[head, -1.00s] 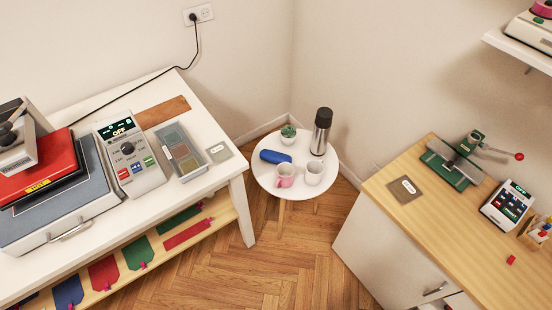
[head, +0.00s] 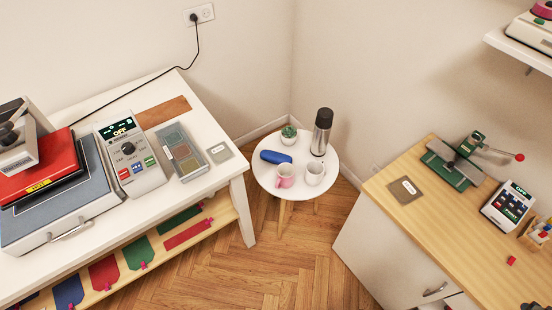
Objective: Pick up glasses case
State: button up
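A blue, rounded, elongated case (head: 275,157), which looks like the glasses case, lies on the small round white table (head: 265,177) in the corner. It is at the left side of the tabletop, behind a pink-and-white mug (head: 285,176) and in front of a small potted plant (head: 289,134). It appears shut and nothing covers it. I do not make out my gripper in the head view. A small dark shape shows at the bottom right edge, too cut off to identify.
A white mug (head: 314,173) and a tall steel flask (head: 321,132) share the round table. A white workbench (head: 225,181) with a heat press stands left, and a wooden-topped cabinet (head: 400,213) stands right. Herringbone floor (head: 270,265) is open between them.

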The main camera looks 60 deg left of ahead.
jog(key=w+a+r+m+g+y+p, duration=0.1)
jog(key=w+a+r+m, duration=0.1)
jog(key=w+a, duration=0.75)
jog(key=w+a+r+m+g+p, duration=0.1)
jog(key=w+a+r, duration=0.2)
jog(key=w+a, duration=0.6)
jog(key=w+a+f+m+p, duration=0.1)
jog(key=w+a+f, duration=0.25)
jog(key=a, duration=0.45)
jog(key=w+a+f+m+g, duration=0.15)
jog(key=w+a, duration=0.25)
jog(key=a, duration=0.4)
jog(key=w+a+f+p, duration=0.1)
jog(key=w+a+f, duration=0.25)
jog(key=a, duration=0.55)
jog(key=s+a+f+m+g+p, duration=0.1)
jog(key=s+a+f, duration=0.1)
jog(key=a+f, duration=0.85)
jog(key=s+a+f+m, duration=0.15)
jog(key=a+f, duration=0.45)
jog(key=a, duration=0.9)
jog(key=s+a+f+m, duration=0.1)
jog(key=s+a+f, duration=0.7)
jog(key=f, duration=0.3)
jog(key=s+a+f+m+g+h+p, duration=0.1)
jog(key=s+a+f, duration=0.6)
jog(key=a+f, duration=0.3)
jog(key=shift+s+f+m, duration=0.35)
jog(key=shift+f+m, duration=0.05)
jog(key=shift+f, duration=0.45)
